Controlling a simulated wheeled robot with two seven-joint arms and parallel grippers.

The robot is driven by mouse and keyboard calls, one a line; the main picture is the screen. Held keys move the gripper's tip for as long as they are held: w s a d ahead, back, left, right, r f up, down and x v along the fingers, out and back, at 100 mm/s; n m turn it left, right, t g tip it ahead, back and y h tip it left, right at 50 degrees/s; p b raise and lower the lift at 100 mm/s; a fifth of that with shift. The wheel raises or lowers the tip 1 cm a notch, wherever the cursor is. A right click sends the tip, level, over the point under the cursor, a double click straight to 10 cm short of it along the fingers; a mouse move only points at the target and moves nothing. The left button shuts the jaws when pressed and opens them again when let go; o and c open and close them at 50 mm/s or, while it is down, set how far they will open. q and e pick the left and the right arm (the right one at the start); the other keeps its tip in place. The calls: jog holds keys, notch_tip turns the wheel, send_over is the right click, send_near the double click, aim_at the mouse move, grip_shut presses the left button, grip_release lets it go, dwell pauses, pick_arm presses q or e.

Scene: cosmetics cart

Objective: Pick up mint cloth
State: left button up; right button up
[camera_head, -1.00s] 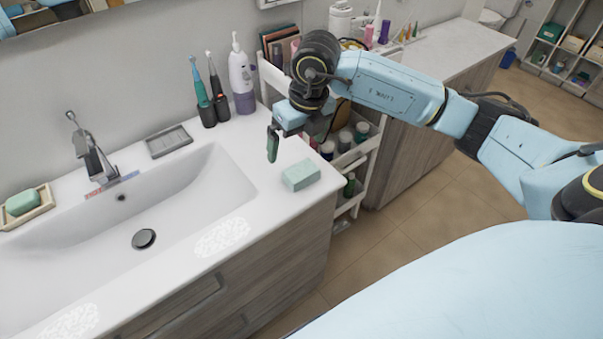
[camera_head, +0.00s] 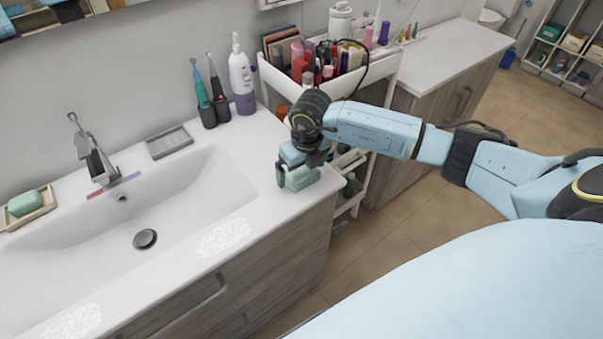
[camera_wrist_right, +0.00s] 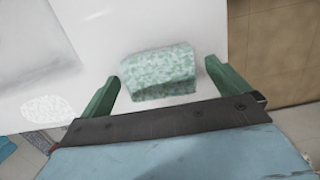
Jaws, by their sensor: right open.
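The mint cloth (camera_head: 301,180) is a folded pale green block on the white counter, right of the sink basin and near the counter's right edge. In the right wrist view the cloth (camera_wrist_right: 158,72) lies between the two green fingers. My right gripper (camera_head: 298,180) is open and lowered around the cloth in the head view, partly covering it. In the right wrist view the right gripper (camera_wrist_right: 165,95) has a visible gap between each finger and the cloth. My left gripper is not in view.
The sink basin (camera_head: 190,200) is left of the cloth. Electric toothbrushes (camera_head: 210,100) and a white-purple bottle (camera_head: 242,75) stand behind. A cart (camera_head: 375,75) full of cosmetics is right behind my right arm. A soap dish (camera_head: 30,210) is far left.

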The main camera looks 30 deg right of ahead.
aim_at(302, 171)
jog(key=shift+w+f, duration=0.1)
jog(key=shift+f, duration=0.45)
jog(key=c, duration=1)
notch_tip(302, 171, up, 10)
jog(key=shift+r, duration=0.1)
jog(key=shift+c, duration=0.2)
